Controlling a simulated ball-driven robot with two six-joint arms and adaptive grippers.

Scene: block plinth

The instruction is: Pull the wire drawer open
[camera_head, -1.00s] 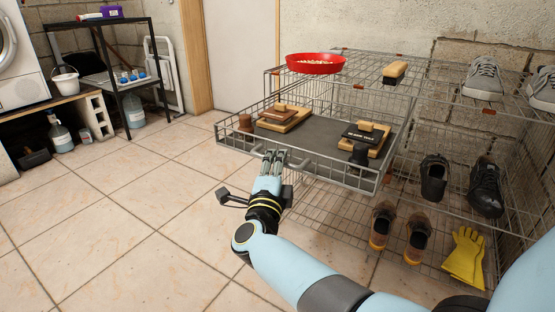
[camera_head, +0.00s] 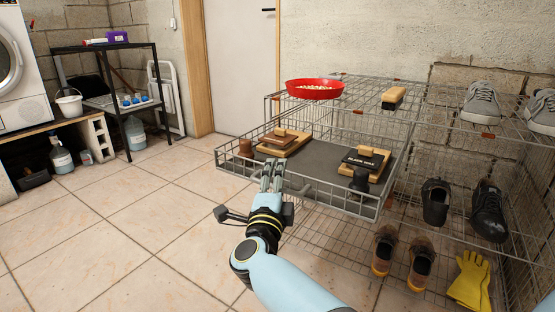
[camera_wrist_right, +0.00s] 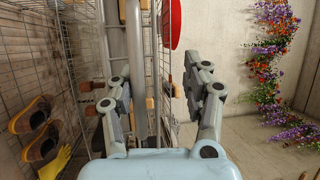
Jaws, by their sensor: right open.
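The wire drawer (camera_head: 345,205) stands out from the wire rack, its inside and contents in plain view. A bar handle (camera_head: 303,189) is on its front. My right gripper (camera_head: 272,170) is at the drawer front, close to the handle and partly covering it. The right wrist view shows the same gripper (camera_wrist_right: 155,88) with its fingers apart. Bars of the drawer front (camera_wrist_right: 136,65) run between the fingers there, nearer one finger. I cannot tell whether a finger touches them. My left gripper is in neither view.
A red bowl (camera_head: 315,89) and a brush (camera_head: 393,98) sit on the rack top. Shoes (camera_head: 435,200) and yellow gloves (camera_head: 470,280) are on the right. The tiled floor (camera_head: 120,225) at left is clear.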

